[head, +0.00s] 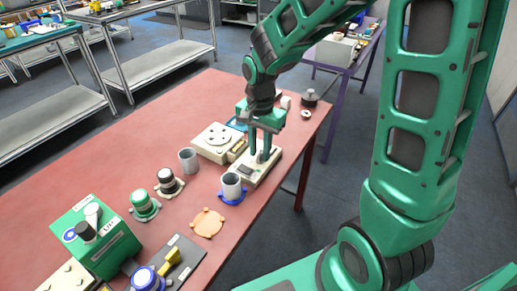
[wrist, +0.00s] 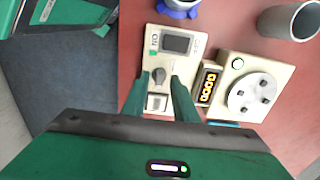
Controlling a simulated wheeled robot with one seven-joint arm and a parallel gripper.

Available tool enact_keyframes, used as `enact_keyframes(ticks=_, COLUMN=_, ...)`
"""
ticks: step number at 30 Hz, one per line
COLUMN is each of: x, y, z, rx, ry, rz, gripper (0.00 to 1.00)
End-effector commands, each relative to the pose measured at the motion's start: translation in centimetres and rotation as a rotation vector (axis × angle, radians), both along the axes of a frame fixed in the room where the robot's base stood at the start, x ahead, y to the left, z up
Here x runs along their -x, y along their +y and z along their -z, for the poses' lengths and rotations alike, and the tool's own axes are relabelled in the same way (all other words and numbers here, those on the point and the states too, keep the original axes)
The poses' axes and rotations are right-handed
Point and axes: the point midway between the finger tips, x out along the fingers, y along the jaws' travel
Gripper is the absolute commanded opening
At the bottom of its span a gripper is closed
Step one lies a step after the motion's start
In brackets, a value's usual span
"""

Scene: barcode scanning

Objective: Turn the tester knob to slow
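The knob (wrist: 159,76) shows between my fingertips in the wrist view. It is largely hidden by the fingers in the head view. My gripper (head: 262,158) points down over the tester, its fingers apart on either side of the knob (wrist: 160,77). I cannot tell whether they touch it.
A cream device with a round disc (head: 217,135) stands beside the tester. A grey cup (head: 188,160) and another on a blue base (head: 231,186) are close by. An orange flat piece (head: 208,222) and a green machine (head: 112,248) are nearer. The red table (head: 110,150) is clear at left.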

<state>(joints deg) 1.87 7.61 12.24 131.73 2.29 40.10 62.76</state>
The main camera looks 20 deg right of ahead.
Motion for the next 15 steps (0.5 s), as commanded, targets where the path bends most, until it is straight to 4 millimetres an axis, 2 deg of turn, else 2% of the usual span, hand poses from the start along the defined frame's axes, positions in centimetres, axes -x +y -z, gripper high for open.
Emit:
enact_keyframes(ticks=1, x=0.00, y=0.00, z=-0.01, rx=0.000, ry=0.000, rz=0.000, gripper=0.14)
enact_keyframes(ticks=3, x=-0.01, y=0.00, z=-0.02, rx=0.000, ry=0.000, rz=0.000, gripper=0.00)
enact_keyframes(ticks=15, x=-0.10, y=0.07, z=-0.06, rx=-0.001, ry=-0.003, rz=-0.036, gripper=0.00)
